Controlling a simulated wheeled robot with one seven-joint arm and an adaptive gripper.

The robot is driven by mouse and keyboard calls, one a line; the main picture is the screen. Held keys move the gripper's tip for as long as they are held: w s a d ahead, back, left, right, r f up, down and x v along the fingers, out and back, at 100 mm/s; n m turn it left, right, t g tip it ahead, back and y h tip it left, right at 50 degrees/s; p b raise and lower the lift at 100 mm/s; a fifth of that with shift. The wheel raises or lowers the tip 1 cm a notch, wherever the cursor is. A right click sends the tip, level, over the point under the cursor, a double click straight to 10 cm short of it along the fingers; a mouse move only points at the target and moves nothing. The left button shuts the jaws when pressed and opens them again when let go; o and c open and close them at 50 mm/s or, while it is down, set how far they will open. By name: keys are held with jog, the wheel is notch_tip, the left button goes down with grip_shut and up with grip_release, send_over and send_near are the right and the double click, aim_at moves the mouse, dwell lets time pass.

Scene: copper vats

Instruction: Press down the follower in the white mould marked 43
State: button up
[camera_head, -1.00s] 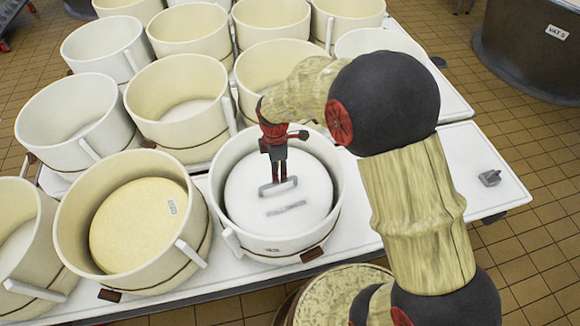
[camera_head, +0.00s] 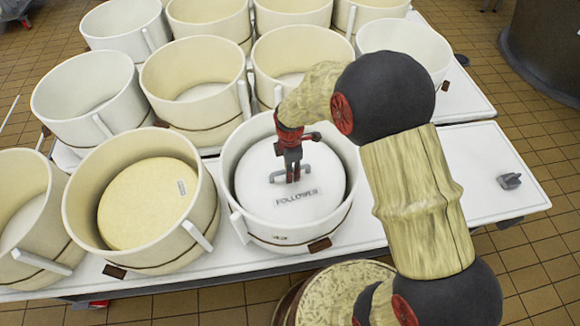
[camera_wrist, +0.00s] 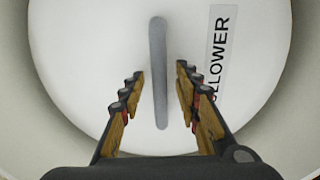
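The white mould (camera_head: 232,170) stands at the front of the table in the head view; the small mark on its front is too small to read. Inside it lies a round white follower (camera_head: 325,180) with a "FOLLOWER" label and a grey bar handle. The follower sits below the rim. My gripper (camera_head: 293,178) points down over the handle. In the wrist view my gripper (camera_wrist: 160,75) is open, one finger on each side of the handle (camera_wrist: 158,105), with gaps on both sides. The label (camera_wrist: 217,60) is right of the fingers.
A cream mould with a yellowish follower (camera_head: 145,205) stands just left. Several empty moulds (camera_head: 200,80) crowd behind. The white table (camera_head: 475,175) is bare to the right except for a small grey object (camera_head: 508,181). A dark vat (camera_head: 545,50) stands at the upper right.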

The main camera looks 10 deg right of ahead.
jog(key=c, duration=0.3)
grip_shut()
dwell(1.2)
jog(key=shift+f, duration=0.3)
dwell(1.5)
jog(key=shift+s+d+f+p, duration=0.1)
jog(key=shift+s+f+p, duration=0.2)
jog(key=shift+f, duration=0.05)
dwell(1.3)
jog(key=shift+r, duration=0.15)
dwell(0.4)
jog(key=shift+c, duration=0.9)
grip_release()
jog(key=shift+w+p, duration=0.1)
jog(key=shift+p, duration=0.2)
jog(key=o, duration=0.5)
jog(key=shift+w+r, duration=0.15)
jog(key=shift+r, duration=0.05)
